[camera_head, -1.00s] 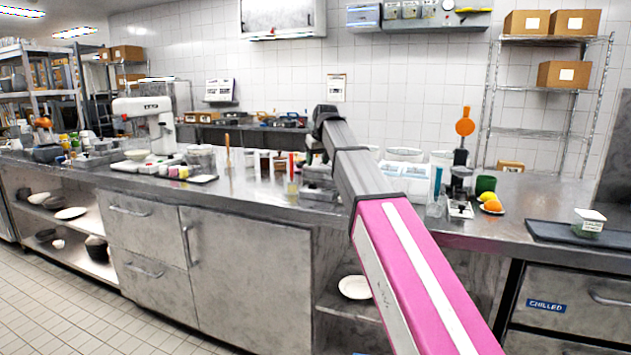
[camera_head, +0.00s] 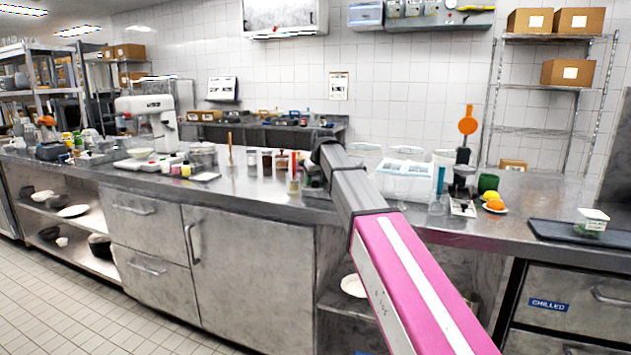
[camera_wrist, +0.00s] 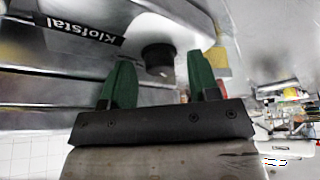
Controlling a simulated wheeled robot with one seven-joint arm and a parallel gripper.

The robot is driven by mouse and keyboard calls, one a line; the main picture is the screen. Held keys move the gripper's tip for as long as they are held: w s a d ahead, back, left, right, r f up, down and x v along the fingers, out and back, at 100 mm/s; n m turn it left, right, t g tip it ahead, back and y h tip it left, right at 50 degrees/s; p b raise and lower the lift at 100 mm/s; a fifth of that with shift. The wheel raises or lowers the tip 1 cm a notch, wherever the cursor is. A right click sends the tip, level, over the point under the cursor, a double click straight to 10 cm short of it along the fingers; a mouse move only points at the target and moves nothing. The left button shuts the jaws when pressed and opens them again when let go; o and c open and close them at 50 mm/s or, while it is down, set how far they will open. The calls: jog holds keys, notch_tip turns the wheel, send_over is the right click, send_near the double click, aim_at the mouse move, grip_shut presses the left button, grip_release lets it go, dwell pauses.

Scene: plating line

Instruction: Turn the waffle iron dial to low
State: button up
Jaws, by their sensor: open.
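The waffle iron fills the upper part of the wrist view as a silver body (camera_wrist: 75,62) with an upside-down black "Klofstal" label. Its dial (camera_wrist: 157,56) is a dark round knob on the silver face. My gripper (camera_wrist: 159,63) has two green fingers, open, with the dial showing in the gap between them. No contact with the dial can be made out. The dial's setting cannot be read. In the head view, my arm reaches over the counter and hides most of the waffle iron and my fingers.
The steel counter (camera_head: 255,200) holds jars (camera_head: 266,160) left of my arm and a clear container (camera_head: 405,178) right of it. A dark tray (camera_head: 560,232) lies at the right.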

jog(key=shift+c, duration=0.3)
jog(key=c, duration=0.8)
jog(key=shift+c, duration=0.2)
jog(key=shift+m, duration=0.4)
jog(key=m+h, duration=0.1)
jog(key=m, duration=0.2)
jog(key=m+h, duration=0.1)
jog(key=m, duration=0.1)
jog(key=shift+a+m+h, duration=0.25)
jog(key=shift+m+h, duration=0.05)
jog(key=m+h, duration=0.1)
jog(key=m, duration=0.4)
jog(key=shift+a+g+h, duration=0.1)
jog(key=shift+g+h, duration=0.2)
jog(key=shift+h, duration=0.1)
jog(key=shift+m, duration=0.3)
jog(key=o, duration=0.9)
